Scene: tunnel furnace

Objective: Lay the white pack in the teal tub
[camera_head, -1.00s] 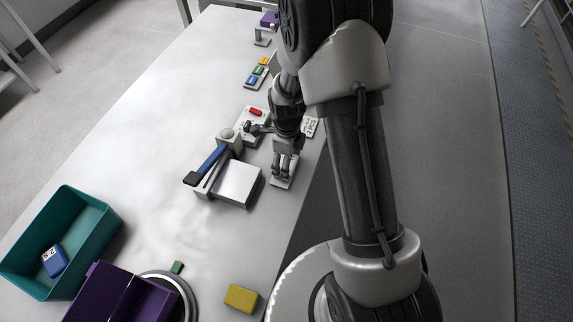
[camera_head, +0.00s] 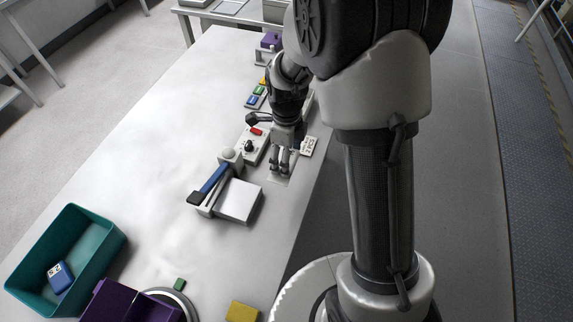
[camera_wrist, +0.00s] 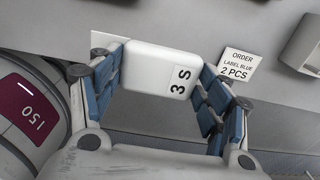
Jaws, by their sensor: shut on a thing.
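The white pack (camera_wrist: 161,66), marked "3 S", sits between the blue-padded fingers of my gripper (camera_wrist: 160,92) in the wrist view, and the gripper is shut on it. In the head view my gripper (camera_head: 279,168) points down near the table's right edge, over a pale patch; the pack is hard to make out there and its height above the table is unclear. The teal tub (camera_head: 90,232) stands at the lower left of the head view, far from my gripper. A blue pack (camera_head: 60,277) lies inside it.
A purple bin (camera_head: 108,301), a round device with a green block (camera_head: 179,284) and a yellow block (camera_head: 242,312) are near the tub. A blue-handled device (camera_head: 212,187) with a white plate (camera_head: 239,201) stands between. An order card (camera_head: 310,146) lies beside my gripper.

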